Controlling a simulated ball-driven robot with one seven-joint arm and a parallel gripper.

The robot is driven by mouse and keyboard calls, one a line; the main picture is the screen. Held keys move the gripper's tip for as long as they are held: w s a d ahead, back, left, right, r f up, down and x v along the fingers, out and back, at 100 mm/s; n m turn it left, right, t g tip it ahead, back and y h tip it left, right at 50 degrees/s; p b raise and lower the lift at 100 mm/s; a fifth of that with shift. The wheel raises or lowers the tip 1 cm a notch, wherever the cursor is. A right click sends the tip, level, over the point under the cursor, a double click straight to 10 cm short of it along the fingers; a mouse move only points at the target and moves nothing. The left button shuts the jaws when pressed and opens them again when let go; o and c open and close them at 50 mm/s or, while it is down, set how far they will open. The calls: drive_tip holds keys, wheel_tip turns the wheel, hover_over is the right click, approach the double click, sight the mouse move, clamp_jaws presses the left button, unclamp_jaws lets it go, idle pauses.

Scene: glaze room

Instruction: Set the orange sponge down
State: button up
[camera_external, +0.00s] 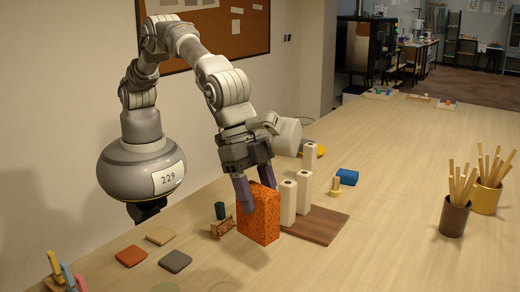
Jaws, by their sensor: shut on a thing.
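The orange sponge (259,213) is a speckled upright block at the middle of the table. My gripper (255,190) points down and is shut on the sponge, with one finger on its left side and the other over its upper right. A shadow lies on the table to the left of the sponge's lower edge. I cannot tell whether its bottom touches the table.
A brown board (318,225) with several pale posts stands close to the right of the sponge. A small wooden rack (222,228) and a green cylinder (220,210) are at its left. Flat tiles (175,262) lie front left. Stick-filled cups (454,217) stand at right.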

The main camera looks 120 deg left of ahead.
drive_tip(key=s+a+f+m+b, duration=0.1)
drive_tip(key=s+a+f+b, duration=0.25)
drive_tip(key=s+a, duration=0.55)
drive_tip(key=s+a+f+b, duration=0.3)
drive_tip(key=s+a+b, duration=0.2)
drive_tip(key=s+a, duration=0.35)
drive_tip(key=s+a+r+n+g+y+p, duration=0.1)
drive_tip(key=s+a+n+g+y+p, duration=0.1)
drive_tip(key=s+a+n+p, duration=0.6)
drive_tip(key=s+a+n+g+y+p, duration=0.1)
drive_tip(key=s+n+p, duration=0.5)
drive_tip(key=s+p, duration=0.7)
drive_tip(key=s+a+r+n+g+y+p, duration=0.15)
drive_tip(key=s+a+n+p, duration=0.45)
drive_tip(key=p, duration=0.7)
drive_tip(key=w+a+f+b, duration=0.1)
drive_tip(key=w+f+b, duration=0.2)
drive_tip(key=w+b, duration=0.4)
drive_tip(key=w+a+f+n+b, duration=0.1)
drive_tip(key=w+b, duration=0.6)
drive_tip(key=b, duration=0.7)
drive_tip(key=shift+w+a+f+y, duration=0.25)
drive_tip(key=shift+a+f+y, duration=0.1)
drive_tip(key=shift+a+f, duration=0.5)
